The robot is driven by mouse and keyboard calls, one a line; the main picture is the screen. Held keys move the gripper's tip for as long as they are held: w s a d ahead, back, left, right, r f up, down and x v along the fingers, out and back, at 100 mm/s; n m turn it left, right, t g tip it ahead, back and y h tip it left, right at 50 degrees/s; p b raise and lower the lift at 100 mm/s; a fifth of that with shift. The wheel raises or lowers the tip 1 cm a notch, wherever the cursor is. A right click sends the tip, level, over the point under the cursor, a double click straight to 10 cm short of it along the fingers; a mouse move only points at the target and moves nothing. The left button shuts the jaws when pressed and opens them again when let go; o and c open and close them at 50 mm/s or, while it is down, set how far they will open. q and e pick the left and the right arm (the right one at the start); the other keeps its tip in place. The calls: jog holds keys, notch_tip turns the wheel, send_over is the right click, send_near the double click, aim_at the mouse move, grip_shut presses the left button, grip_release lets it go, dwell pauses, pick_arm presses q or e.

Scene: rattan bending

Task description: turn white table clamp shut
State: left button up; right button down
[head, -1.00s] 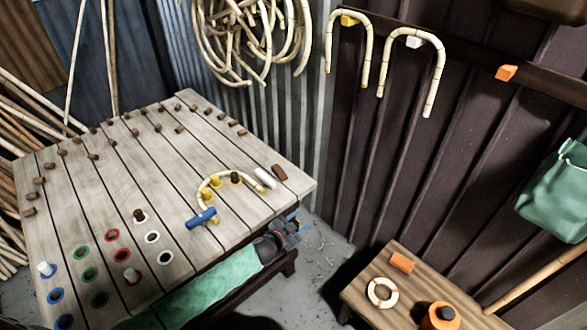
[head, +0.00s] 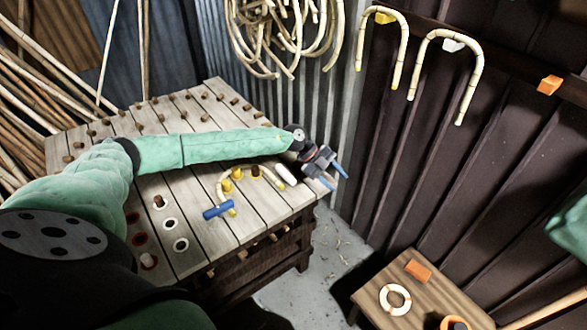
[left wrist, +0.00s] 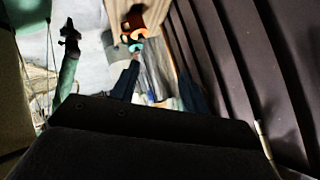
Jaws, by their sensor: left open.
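The white clamp handle (head: 286,174) lies near the right edge of the plank table, beside the end of a bent rattan piece (head: 222,184). A blue handle (head: 217,210) sits at the rattan's other end. My left gripper (head: 335,177) is open and empty, to the right of the white handle and apart from it, past the table's corner. Its two fingers also show in the left wrist view (left wrist: 158,88), with no clamp between them. In that view a green arm with a dark end (left wrist: 70,38), perhaps my right, is too small to read.
Yellow and brown pegs (head: 237,173) stand along the rattan curve. A small wooden table (head: 370,300) with a pale ring (head: 395,299) and an orange block (head: 418,271) is at lower right. The dark ribbed wall (head: 440,160) rises right of my gripper.

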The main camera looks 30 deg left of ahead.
aim_at(285, 172)
pick_arm(q)
jog(key=a+g+y, duration=0.1)
jog(key=a+y, duration=0.1)
jog(key=a, duration=0.5)
jog(key=a+r+n+y, duration=0.1)
jog(key=a+y, duration=0.1)
jog(key=a, duration=0.5)
jog(key=a+r+g+y, duration=0.1)
jog(key=a+y, duration=0.1)
jog(key=a, duration=0.5)
jog(key=shift+w+a+r+n+g, duration=0.1)
jog(key=shift+w+a+n+g, duration=0.05)
jog(key=shift+n+g, duration=0.15)
jog(key=shift+a, duration=0.15)
jog(key=p+x, duration=0.3)
jog(key=x, duration=0.2)
jog(key=shift+f, duration=0.3)
jog(key=shift+x, duration=1.05)
pick_arm(e)
jog(key=s+d+f, duration=0.2)
jog(key=s+f, duration=0.1)
jog(key=s, duration=0.3)
jog(key=shift+s+d, duration=0.15)
jog(key=shift+f, duration=0.1)
pick_arm(q)
jog(key=c, duration=1)
pick_arm(e)
jog(key=shift+d, duration=0.1)
